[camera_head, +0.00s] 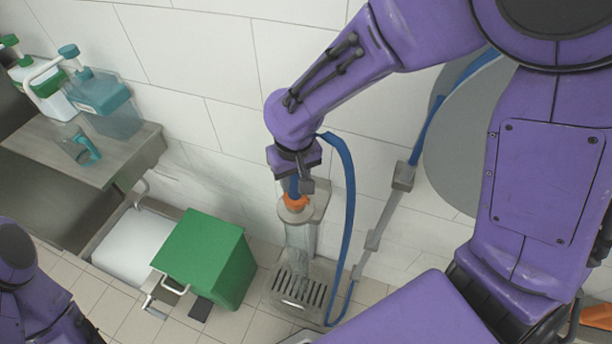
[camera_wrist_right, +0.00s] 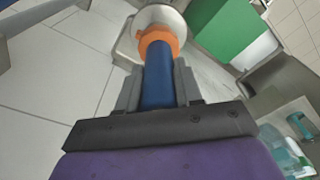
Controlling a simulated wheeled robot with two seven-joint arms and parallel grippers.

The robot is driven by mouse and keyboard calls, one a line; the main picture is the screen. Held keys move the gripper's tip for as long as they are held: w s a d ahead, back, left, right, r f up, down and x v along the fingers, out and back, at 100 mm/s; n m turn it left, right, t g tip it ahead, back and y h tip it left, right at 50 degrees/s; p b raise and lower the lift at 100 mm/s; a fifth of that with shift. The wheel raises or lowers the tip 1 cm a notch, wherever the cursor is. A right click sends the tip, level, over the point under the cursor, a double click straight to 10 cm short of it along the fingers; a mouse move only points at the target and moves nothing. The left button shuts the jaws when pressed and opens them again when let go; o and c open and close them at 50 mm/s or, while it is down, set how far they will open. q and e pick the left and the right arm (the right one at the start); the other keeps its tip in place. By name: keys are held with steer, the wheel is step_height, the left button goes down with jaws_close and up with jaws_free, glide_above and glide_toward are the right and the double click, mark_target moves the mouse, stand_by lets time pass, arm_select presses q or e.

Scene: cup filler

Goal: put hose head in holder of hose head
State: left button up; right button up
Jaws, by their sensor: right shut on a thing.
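My right gripper (camera_head: 295,184) is shut on the blue hose head (camera_wrist_right: 158,82), pointing down. The hose head's orange collar (camera_head: 295,203) is just below the fingers, and it also shows in the right wrist view (camera_wrist_right: 158,42). The pale grey holder (camera_head: 318,203) is on the wall. The collar overlaps the holder's round top in the head view and its round rim (camera_wrist_right: 168,14) in the wrist view. The fingers hide part of the hose head, and I cannot tell how deep it sits. My left gripper is out of view; only part of that arm shows at lower left.
A blue hose (camera_head: 347,210) loops beside the holder, near a grey wall rail (camera_head: 385,215). Below is a slotted drain tray (camera_head: 298,290). A green box (camera_head: 205,255) stands left. A grey shelf (camera_head: 125,170) bears bottles and a clear cup (camera_head: 76,146).

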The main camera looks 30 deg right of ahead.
steer(key=w+d+f+p, duration=0.2)
steer(key=w+d+f, duration=0.4)
steer(key=f, duration=0.5)
steer(key=shift+w+d+p, duration=0.4)
steer(key=shift+w, duration=0.15)
steer(key=shift+f, duration=0.15)
steer(key=o, duration=1)
steer(key=r, duration=0.4)
steer(key=s+r+b, duration=0.1)
steer(key=r, duration=0.7)
steer(key=shift+s+r+b, duration=0.1)
steer(key=shift+s+b, duration=0.05)
steer(key=shift+b, duration=0.25)
